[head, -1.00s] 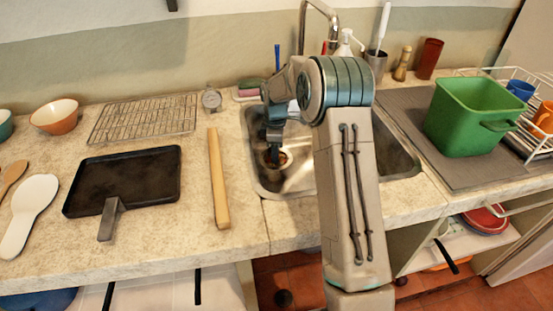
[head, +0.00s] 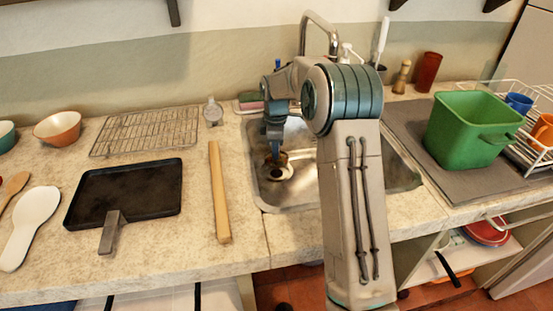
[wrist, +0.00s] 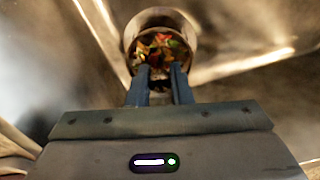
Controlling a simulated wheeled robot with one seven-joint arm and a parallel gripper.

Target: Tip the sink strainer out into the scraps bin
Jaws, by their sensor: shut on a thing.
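The sink strainer (wrist: 128,42) is a round metal cup filled with red, green and orange scraps in the wrist view. My gripper (wrist: 160,74) is shut on its near rim. In the head view my gripper (head: 275,152) points down into the left part of the sink, with the strainer (head: 279,158) just above the drain (head: 281,174). The strainer looks about upright, and its scraps are inside it. The green bin (head: 462,140) stands on a grey mat to the right of the sink; its inner floor is hidden.
The metal sink (head: 402,177) surrounds my gripper. The tap (head: 334,38) rises behind it. A white dish rack (head: 541,160) with cups stands beside the bin.

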